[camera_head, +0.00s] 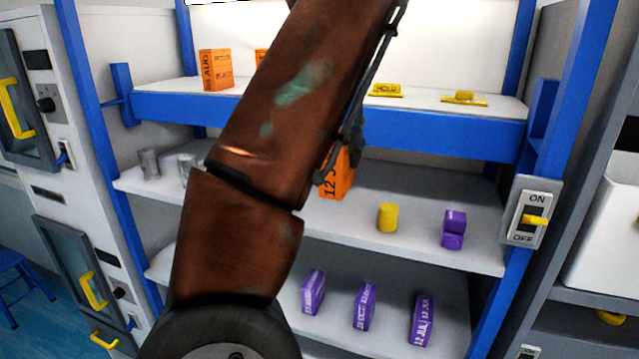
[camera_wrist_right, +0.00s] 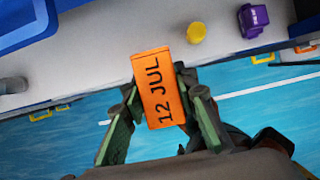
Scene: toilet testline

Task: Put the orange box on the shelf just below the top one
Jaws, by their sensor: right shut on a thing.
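The orange box (camera_head: 338,184), marked "12 JUL" in the wrist view (camera_wrist_right: 160,88), is between the fingers of my right gripper (camera_head: 341,163). That gripper is shut on it; both fingers show in the wrist view (camera_wrist_right: 158,92), one on each side. The box appears at the front edge of the shelf just below the top one (camera_head: 420,225). I cannot tell whether it touches that shelf. My right arm hides part of the box and the middle of the shelves. My left gripper is not in view.
The blue-edged top shelf (camera_head: 430,130) above holds orange boxes (camera_head: 215,70) and yellow pieces. Purple boxes (camera_head: 364,305) stand below.

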